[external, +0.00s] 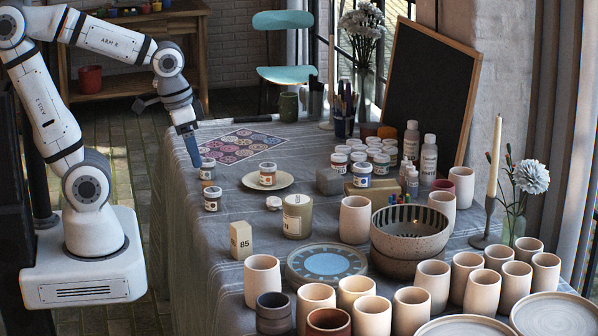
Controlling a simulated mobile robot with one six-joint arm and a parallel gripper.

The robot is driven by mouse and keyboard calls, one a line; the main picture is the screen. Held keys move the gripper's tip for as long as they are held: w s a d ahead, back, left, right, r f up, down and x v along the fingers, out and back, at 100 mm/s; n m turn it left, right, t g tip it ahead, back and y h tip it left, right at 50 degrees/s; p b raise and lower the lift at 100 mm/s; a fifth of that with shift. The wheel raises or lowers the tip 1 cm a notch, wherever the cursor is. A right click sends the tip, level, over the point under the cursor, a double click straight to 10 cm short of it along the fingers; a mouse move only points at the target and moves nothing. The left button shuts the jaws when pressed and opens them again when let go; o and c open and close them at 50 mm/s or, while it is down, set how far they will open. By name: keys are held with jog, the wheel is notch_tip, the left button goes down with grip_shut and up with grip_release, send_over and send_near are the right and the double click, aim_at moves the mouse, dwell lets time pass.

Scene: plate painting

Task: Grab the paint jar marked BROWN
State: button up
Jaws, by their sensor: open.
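Several small white-labelled paint jars stand on the cloth-covered table (222,240). One jar (207,173) is near the left edge, a second jar (212,199) stands just in front of it, and a third jar (267,175) is on a small cream plate (284,181). More jars (362,175) cluster toward the back right. The labels are too small to read, so I cannot tell which is BROWN. My gripper (195,162) points down, open, just left of and slightly above the jar near the left edge. It appears empty; its fingers are seen nearly edge-on.
A patterned sheet (238,147) lies behind the gripper. A beige block marked 85 (241,240), a labelled candle jar (297,216) and a blue-centred plate (327,265) stand forward. Cups, bowls and a candlestick (487,225) crowd the right.

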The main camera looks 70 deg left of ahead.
jog(key=w+a+f+n, duration=0.1)
jog(key=w+a+f, duration=0.2)
jog(key=w+a, duration=0.45)
jog(key=n+g+b, duration=0.1)
jog(key=n+g, duration=0.1)
jog(key=g, duration=0.1)
send_over(213, 190)
jog(key=f, duration=1.4)
jog(key=shift+s+d+f, duration=0.1)
jog(key=shift+s+d, duration=0.05)
jog(key=shift+d, duration=0.1)
jog(key=shift+a+f, duration=0.25)
jog(key=shift+f, duration=0.05)
jog(key=shift+s+f, duration=0.1)
jog(key=shift+f, duration=0.3)
jog(key=f, duration=0.6)
jog(key=shift+w+f, duration=0.2)
jog(key=shift+f, duration=0.2)
jog(key=shift+c, duration=0.2)
jog(key=c, duration=1.1)
